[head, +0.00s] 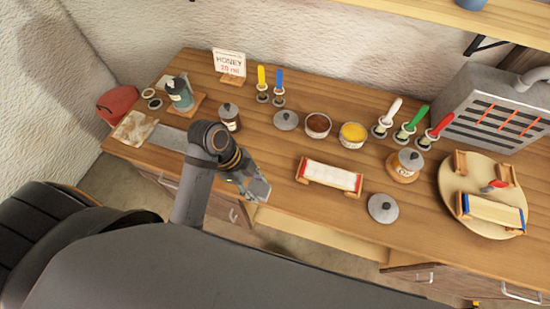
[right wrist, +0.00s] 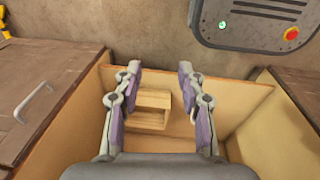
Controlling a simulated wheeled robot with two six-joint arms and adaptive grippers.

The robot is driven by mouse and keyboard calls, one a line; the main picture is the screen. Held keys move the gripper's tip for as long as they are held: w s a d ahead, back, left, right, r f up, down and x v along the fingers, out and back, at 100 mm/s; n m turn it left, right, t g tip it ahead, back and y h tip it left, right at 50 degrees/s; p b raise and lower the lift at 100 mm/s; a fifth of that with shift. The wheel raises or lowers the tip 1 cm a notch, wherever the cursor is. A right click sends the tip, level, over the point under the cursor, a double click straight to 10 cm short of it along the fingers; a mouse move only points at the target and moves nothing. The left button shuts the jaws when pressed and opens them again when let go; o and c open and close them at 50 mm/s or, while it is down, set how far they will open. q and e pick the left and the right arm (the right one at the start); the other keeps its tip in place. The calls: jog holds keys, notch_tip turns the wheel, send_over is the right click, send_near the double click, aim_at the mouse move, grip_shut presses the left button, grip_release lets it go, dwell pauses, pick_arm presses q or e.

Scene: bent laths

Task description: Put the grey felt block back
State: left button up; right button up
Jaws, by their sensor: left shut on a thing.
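My left gripper (head: 257,188) is above the near edge of the bench in the head view, pointing down and right. It is shut on a small grey thing, which looks like the grey felt block; the fingers hide most of it, so its outline is unclear. My right gripper (right wrist: 160,78) is open and empty in the right wrist view, over an open drawer (right wrist: 245,95). A small pale wooden holder (right wrist: 153,100) with an open middle is in that drawer, beyond and below the fingers.
The bench (head: 285,145) holds a red-and-white lath on a cradle (head: 331,176), a grey lid (head: 382,208), jars, bowls and brushes. A round board (head: 450,185) with wooden blocks is at the right. A grey panel (right wrist: 255,20) with a red button is beyond the drawer.

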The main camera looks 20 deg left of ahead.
pick_arm(q)
jog(key=w+f+b, duration=0.2)
jog(key=w, duration=0.1)
jog(key=b, duration=0.1)
send_over(274, 171)
jog(key=a, duration=0.1)
jog(key=f, duration=0.6)
jog(key=shift+s+a+f, duration=0.15)
jog(key=shift+s+f, duration=0.1)
jog(key=shift+s, duration=0.1)
jog(key=shift+w+f, duration=0.15)
jog(key=shift+f, duration=0.15)
jog(key=shift+w+f, duration=0.15)
jog(key=shift+f, duration=0.15)
notch_tip(274, 171, down, 3)
jog(key=shift+w+f+p, duration=0.1)
jog(key=shift+w+p, duration=0.05)
jog(key=shift+p, duration=0.5)
jog(key=shift+f, duration=0.25)
jog(key=o, duration=1.1)
jog(key=shift+r, duration=0.1)
pick_arm(e)
jog(key=shift+s+f, duration=0.2)
jog(key=shift+f, duration=0.35)
jog(key=shift+s+f, duration=0.15)
jog(key=shift+f, duration=0.4)
